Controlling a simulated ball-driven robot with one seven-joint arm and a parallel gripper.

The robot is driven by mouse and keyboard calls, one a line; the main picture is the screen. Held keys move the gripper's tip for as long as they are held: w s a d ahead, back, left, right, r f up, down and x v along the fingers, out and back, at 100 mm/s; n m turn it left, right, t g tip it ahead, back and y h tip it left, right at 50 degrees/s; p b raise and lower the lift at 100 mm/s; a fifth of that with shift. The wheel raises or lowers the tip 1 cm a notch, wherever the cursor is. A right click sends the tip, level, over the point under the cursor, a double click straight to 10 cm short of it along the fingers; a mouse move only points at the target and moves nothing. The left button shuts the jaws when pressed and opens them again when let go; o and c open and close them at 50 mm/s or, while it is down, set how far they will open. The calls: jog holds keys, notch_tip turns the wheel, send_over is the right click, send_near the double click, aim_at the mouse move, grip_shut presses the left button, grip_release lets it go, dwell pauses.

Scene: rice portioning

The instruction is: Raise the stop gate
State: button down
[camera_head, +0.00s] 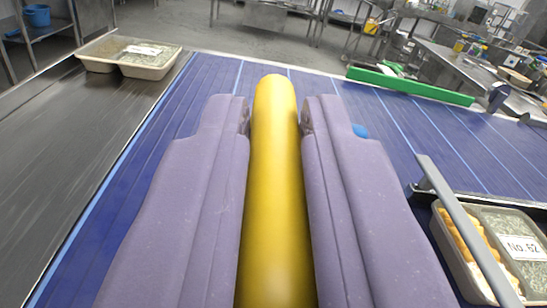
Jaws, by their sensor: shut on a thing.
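My gripper (277,118), with two thick purple fingers, is shut on a smooth yellow cylinder (275,190). The cylinder runs from the bottom edge up between the fingers, and its rounded end shows past the fingertips. Its near end is cut off by the frame. A grey flat bar (458,222) slants across a food tray at the right, apart from my gripper. A long green bar (410,86) lies along the far edge of the blue belt. I cannot tell which of these is the stop gate.
The blue belt (430,135) with light lines spreads under my gripper. The tray (451,262), labelled "No. 62", is at the right. Another sectioned tray (93,64) stands on the dark surface (75,135) at the left.

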jog(key=shift+r, duration=0.35)
jog(key=c, duration=1.1)
grip_release()
jog(key=shift+f, duration=0.1)
jog(key=s+p, duration=0.1)
jog(key=s, duration=0.6)
jog(key=shift+s+d, duration=0.35)
jog(key=shift+s, duration=0.05)
